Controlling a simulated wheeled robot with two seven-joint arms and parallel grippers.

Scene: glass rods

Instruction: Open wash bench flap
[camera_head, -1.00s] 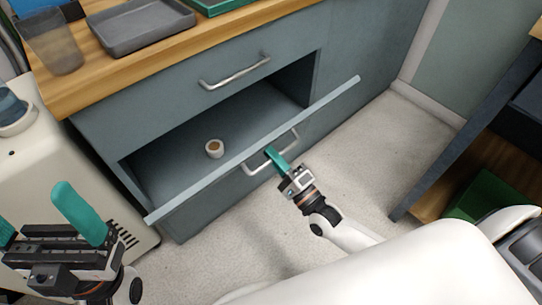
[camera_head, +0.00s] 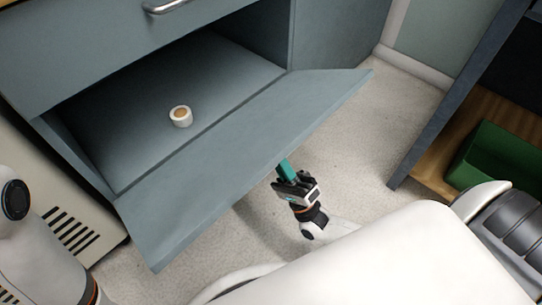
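The wash bench flap (camera_head: 235,165) is a grey-blue panel hinged at its lower edge. It is tilted well outward and down, and the compartment (camera_head: 110,125) behind it is open. My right gripper (camera_head: 284,170) is at the flap's outer edge, with its teal fingertips partly hidden under the panel. The flap's handle is hidden on its outer face, so I cannot see whether the fingers are shut on it. My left gripper is out of view; only part of my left arm shows at the lower left.
A small white cup-like item with a brown centre (camera_head: 180,116) stands inside the compartment. A drawer handle (camera_head: 166,6) sits above. A beige vented unit (camera_head: 60,225) stands at the left. A dark desk leg (camera_head: 455,95) and a green bin (camera_head: 505,165) are at the right. Pale floor lies between.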

